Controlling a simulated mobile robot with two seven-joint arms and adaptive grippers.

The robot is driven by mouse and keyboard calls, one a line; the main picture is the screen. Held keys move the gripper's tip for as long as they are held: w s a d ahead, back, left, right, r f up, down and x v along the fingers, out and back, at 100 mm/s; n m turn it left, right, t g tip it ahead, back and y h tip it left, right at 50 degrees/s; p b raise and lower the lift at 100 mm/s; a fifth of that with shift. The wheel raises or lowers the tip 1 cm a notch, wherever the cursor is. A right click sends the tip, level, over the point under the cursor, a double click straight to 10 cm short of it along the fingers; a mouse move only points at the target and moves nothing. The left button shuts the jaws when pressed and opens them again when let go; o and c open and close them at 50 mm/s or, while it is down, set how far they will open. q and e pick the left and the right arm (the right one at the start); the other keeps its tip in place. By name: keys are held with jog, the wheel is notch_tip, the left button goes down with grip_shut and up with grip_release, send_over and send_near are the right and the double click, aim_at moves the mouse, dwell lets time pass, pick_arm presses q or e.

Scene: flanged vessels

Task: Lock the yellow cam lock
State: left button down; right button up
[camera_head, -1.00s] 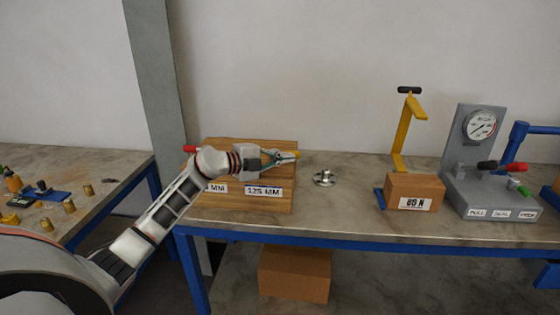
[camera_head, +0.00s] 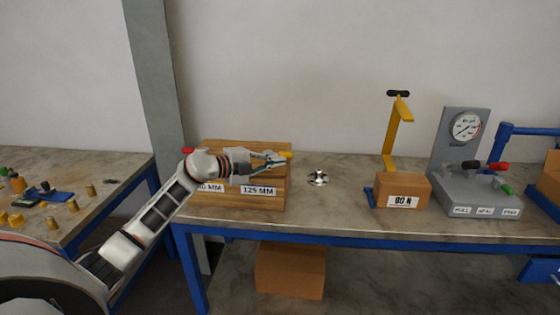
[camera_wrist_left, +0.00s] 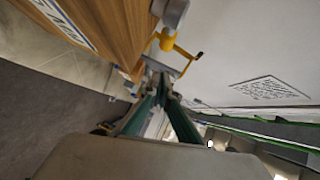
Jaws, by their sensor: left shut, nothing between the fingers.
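The yellow cam lock (camera_wrist_left: 167,39) shows in the left wrist view as a yellow piece with a bent yellow handle, beside a light grey part near the wooden block's edge. In the head view a small yellow tip (camera_head: 286,154) shows at the right end of the wooden block (camera_head: 240,203). My left gripper (camera_head: 277,161) is shut and empty just in front of this tip. In the left wrist view its fingertips (camera_wrist_left: 163,82) point toward the yellow piece, with a small gap in the picture; contact cannot be told. My right gripper is not in view.
A red knob (camera_head: 188,151) shows at the block's left end. A shiny metal part (camera_head: 318,178) lies right of the block. Further right are a cardboard box (camera_head: 402,184), a yellow stand (camera_head: 391,135) and a grey gauge unit (camera_head: 468,180).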

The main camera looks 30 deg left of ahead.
pick_arm(q)
jog(key=v, duration=0.9)
jog(key=shift+s+d+b, duration=0.15)
jog(key=shift+s+b, duration=0.2)
jog(key=shift+b, duration=0.1)
jog(key=s+d+f+n+t, duration=0.1)
jog(key=s+d+f+n, duration=0.2)
jog(key=d+f, duration=0.35)
jog(key=s+d+f+n+t, duration=0.25)
jog(key=s+d+f, duration=0.2)
jog(key=f, duration=0.25)
jog(key=s+d+f+n+g+y, duration=0.2)
jog(key=s+d+f+n, duration=0.3)
jog(key=s+f, duration=0.6)
jog(key=s+d+f+n+g+y, duration=0.2)
jog(key=s+d+f+n+g, duration=0.2)
jog(key=s+d+f, duration=0.5)
notch_tip(320, 180, down, 6)
jog(key=shift+s+d+r+n+g+y, duration=0.1)
jog(key=shift+s+d+n+g+y, duration=0.25)
jog(key=shift+s+n, duration=0.75)
jog(key=shift+w, duration=0.25)
